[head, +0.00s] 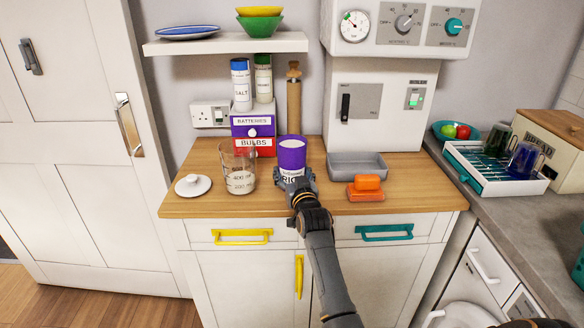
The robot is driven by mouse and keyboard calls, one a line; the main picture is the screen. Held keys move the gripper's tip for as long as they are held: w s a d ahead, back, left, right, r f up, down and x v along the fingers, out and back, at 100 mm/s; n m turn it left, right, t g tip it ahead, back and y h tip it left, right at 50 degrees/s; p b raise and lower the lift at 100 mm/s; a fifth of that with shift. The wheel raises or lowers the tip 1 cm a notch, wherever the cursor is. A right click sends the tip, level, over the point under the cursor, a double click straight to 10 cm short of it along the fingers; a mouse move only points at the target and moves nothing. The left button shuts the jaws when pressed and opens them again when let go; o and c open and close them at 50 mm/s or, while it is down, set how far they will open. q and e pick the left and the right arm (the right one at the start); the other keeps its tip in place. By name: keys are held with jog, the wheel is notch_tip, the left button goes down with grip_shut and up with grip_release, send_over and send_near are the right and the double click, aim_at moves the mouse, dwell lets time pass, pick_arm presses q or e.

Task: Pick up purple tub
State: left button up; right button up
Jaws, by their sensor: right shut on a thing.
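The purple tub (291,152) is in the middle of the head view, above the wooden counter top. It looks upright, with a white inside or top at its rim and a white label low on its front. My right gripper (294,181) is at the tub's lower front and shut on it. The gripper hides the tub's bottom, so I cannot tell whether it touches the counter. My left gripper does not show.
A glass measuring jug (238,172) and a white lid (193,186) stand left of the tub. Labelled boxes (254,132) are behind it. A grey tray (356,165) and orange blocks (367,188) are to the right. A shelf (225,43) hangs above.

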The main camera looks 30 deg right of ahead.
jog(key=shift+r, duration=0.15)
dwell(0.3)
jog(key=v, duration=1.7)
jog(key=shift+s+b, duration=0.3)
jog(key=shift+b, duration=0.05)
jog(key=shift+s+a+r, duration=0.1)
jog(key=shift+a, duration=0.1)
jog(key=shift+s+a, duration=0.1)
jog(key=s+a+f+n+y, duration=0.1)
jog(key=s+a+n+y, duration=0.1)
jog(key=s+a, duration=0.5)
jog(key=s+a+f+n+t+y, duration=0.1)
jog(key=s+a+y, duration=0.3)
jog(key=s+a, duration=0.4)
jog(key=a+f+n, duration=0.1)
jog(key=a, duration=0.1)
jog(key=shift+s+a+f, duration=0.15)
jog(key=shift+a+f, duration=0.05)
jog(key=shift+a, duration=0.1)
